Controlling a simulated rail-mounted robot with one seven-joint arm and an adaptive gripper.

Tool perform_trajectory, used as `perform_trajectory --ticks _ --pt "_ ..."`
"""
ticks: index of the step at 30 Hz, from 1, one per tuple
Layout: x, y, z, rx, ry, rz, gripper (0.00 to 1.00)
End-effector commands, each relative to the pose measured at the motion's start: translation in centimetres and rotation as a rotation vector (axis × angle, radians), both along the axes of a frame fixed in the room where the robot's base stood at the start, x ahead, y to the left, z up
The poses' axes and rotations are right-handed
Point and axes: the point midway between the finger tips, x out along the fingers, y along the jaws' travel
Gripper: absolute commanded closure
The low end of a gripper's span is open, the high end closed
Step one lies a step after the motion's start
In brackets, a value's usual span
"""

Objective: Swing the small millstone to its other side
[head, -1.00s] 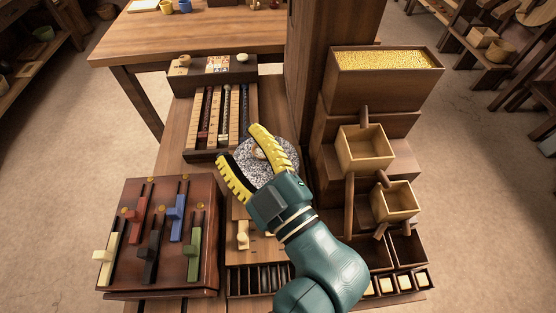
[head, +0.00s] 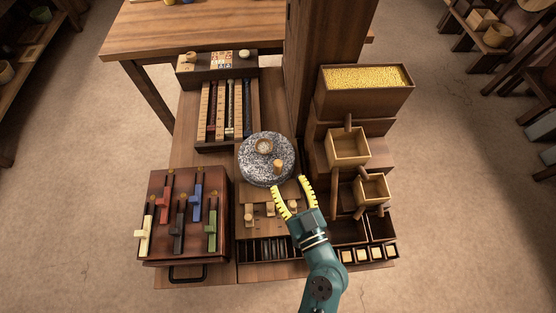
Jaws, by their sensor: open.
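The small millstone (head: 252,167) is a round, speckled grey stone in the middle of the bench. It has a pale ringed hole (head: 264,146) in its top, toward the back. A short upright wooden handle (head: 278,166) stands on it, at the front right. My gripper (head: 293,188) has yellow ribbed fingers and is open, with nothing between them. It is just in front and to the right of the stone, and its fingers point toward the back. I cannot tell whether the left fingertip touches the stone's edge.
A box of coloured sliders (head: 182,214) stands at the left. A slotted rack (head: 229,113) lies behind the stone. A hopper of yellow grain (head: 366,78) and wooden scoop boxes (head: 347,146) stand close on the right. Small wooden pegs (head: 250,219) stand in front of the stone.

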Motion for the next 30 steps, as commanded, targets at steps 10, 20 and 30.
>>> perform_trajectory --ticks 10,20,30 --pt "6.2 1.9 0.1 0.000 -0.001 0.001 0.47" --pt "6.7 2.1 0.0 0.000 0.001 0.000 0.47" --pt "6.7 2.0 0.0 0.000 0.001 0.000 1.00"
